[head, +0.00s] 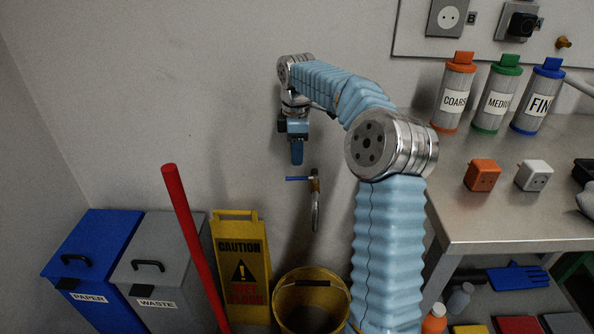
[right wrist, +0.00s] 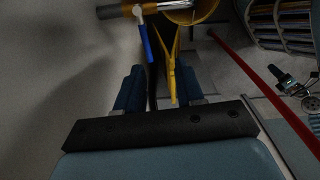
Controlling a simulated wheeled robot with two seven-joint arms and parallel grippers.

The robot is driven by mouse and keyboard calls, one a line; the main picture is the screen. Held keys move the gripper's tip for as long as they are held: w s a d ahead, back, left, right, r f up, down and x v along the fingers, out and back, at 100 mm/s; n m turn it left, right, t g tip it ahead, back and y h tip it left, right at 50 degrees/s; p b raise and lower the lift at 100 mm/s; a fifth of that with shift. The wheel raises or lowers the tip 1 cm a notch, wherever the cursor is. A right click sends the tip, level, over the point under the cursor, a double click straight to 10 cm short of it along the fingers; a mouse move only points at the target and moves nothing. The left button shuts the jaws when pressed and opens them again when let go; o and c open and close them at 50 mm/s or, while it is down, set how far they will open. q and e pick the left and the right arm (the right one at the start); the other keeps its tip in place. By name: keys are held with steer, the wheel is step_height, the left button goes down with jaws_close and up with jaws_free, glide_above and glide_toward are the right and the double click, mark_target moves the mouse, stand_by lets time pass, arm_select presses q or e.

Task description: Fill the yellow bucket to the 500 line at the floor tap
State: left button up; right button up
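The yellow bucket (head: 281,303) stands on the floor under the floor tap (head: 316,205); its rim also shows in the right wrist view (right wrist: 197,14). Its 500 line and any water are not visible. The tap is on the wall with a blue lever (head: 297,179) pointing left; the lever shows in the right wrist view (right wrist: 143,42). My right gripper (head: 297,160) points down just above the lever, apart from it. Its blue fingers are spread with nothing between them in the right wrist view (right wrist: 158,78). My left gripper is not in view.
A yellow caution sign (head: 240,262) stands left of the bucket, with a red pole (head: 190,235) beside it. Blue paper (head: 90,255) and grey waste (head: 160,250) bins stand farther left. A metal table (head: 500,215) with canisters and plugs is at right.

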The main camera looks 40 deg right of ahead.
step_height(320, 180, up, 8)
stand_by(0.8)
steer(key=shift+f, duration=0.1)
steer(key=s+a+r, duration=0.9)
steer(key=s+r, duration=0.1)
steer(key=r, duration=0.3)
steer(key=shift+s, duration=0.35)
stand_by(0.3)
